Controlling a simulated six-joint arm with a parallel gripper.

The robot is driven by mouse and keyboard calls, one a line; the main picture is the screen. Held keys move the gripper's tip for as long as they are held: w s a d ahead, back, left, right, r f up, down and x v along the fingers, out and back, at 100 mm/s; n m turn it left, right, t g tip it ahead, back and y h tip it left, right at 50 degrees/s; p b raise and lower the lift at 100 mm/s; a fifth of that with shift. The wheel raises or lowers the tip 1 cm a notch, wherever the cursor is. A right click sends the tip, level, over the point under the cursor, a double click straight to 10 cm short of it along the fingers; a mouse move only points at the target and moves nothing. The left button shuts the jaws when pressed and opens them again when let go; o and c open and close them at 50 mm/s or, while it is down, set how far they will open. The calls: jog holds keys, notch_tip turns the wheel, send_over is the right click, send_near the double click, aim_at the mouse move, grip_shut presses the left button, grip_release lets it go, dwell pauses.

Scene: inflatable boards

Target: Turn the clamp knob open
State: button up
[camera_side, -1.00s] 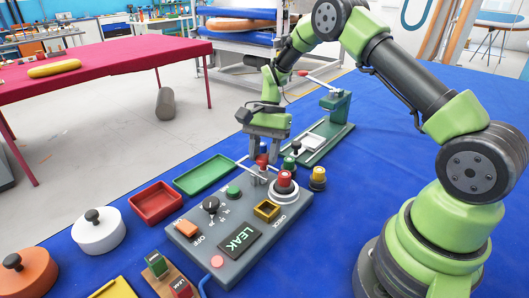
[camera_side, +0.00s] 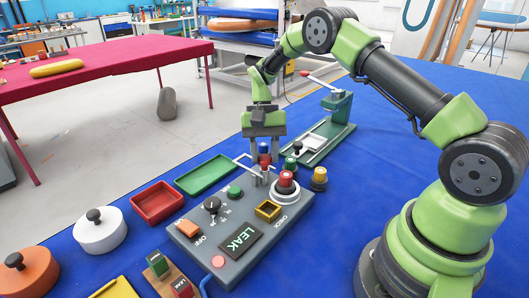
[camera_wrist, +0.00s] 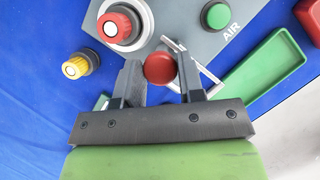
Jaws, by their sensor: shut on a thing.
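The clamp knob is a round red knob (camera_wrist: 159,68) beside the grey panel (camera_wrist: 190,38) in the wrist view. In the side view the knob (camera_side: 264,161) stands at the far edge of the panel (camera_side: 238,240). A thin pale metal bar (camera_wrist: 207,73) runs beside the knob, and its frame shows in the side view too (camera_side: 243,161). My gripper (camera_side: 265,153) points down over the knob. In the wrist view my gripper (camera_wrist: 160,72) has one finger on each side of the knob and is shut on it. The fingers hide part of the bar.
A large red knob on a white ring (camera_wrist: 120,25) sits close by. A yellow-topped knob (camera_wrist: 76,66) stands on the blue cloth. A green button (camera_wrist: 216,16) is on the panel. A green tray (camera_side: 206,174) and a green press (camera_side: 322,130) stand near my gripper.

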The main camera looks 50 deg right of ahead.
jog(key=o, duration=0.9)
jog(key=v, duration=1)
